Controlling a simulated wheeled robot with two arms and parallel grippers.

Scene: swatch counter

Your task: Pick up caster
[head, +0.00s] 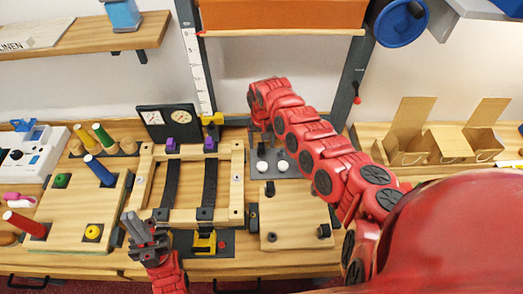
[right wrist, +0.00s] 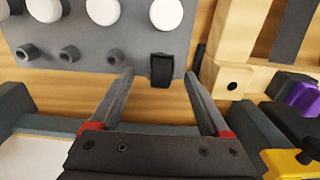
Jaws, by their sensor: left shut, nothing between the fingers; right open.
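A small black block-like piece (right wrist: 162,70), which looks like the caster, sits at the edge of a grey plate (right wrist: 120,35) in the right wrist view. The open fingers of my right gripper (right wrist: 160,76) show on either side of it in the picture; I cannot tell whether they are down at its height. Nothing is seen gripped there. In the head view the grey plate (head: 291,174) lies under my right arm, and the right fingers are hidden. My left gripper (head: 137,228) is shut and empty at the front left of the wooden frame.
White round knobs (right wrist: 103,10) and grey pegs stand on the plate. A wooden frame with dark straps (head: 146,186) lies left of it. A wooden board (head: 290,215) with dark fittings lies in front. A peg board (head: 105,195) stands further left, cardboard boxes (head: 452,143) right.

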